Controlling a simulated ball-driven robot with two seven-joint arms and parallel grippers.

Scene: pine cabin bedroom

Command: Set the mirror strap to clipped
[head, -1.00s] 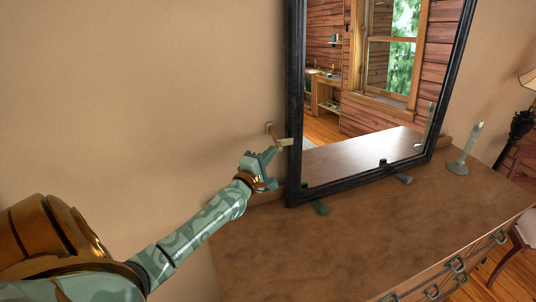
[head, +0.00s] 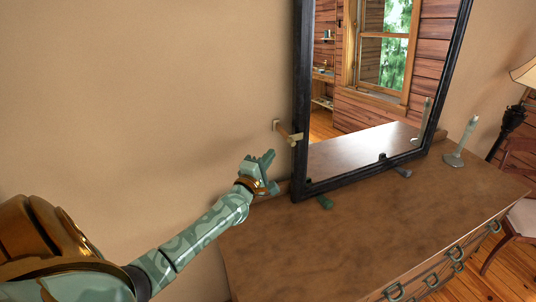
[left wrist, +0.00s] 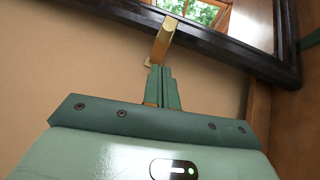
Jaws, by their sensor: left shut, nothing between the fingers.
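The mirror (head: 376,80) leans upright on the dresser in a dark frame. Its strap (head: 285,132) is a short tan and brass piece at the frame's left edge, running from a small plate on the wall to the frame. In the left wrist view the strap (left wrist: 164,42) spans from the wall plate to the frame; I cannot tell whether its end is fastened. My left gripper (head: 268,156) is shut and empty, below and left of the strap, apart from it. In the left wrist view its fingertips (left wrist: 162,70) point toward the strap. My right gripper is not in view.
The brown dresser top (head: 330,240) is mostly clear. A pale candlestick-like object (head: 462,142) stands at its right end. The wall (head: 130,90) lies behind my left arm. A lamp and chair are at right.

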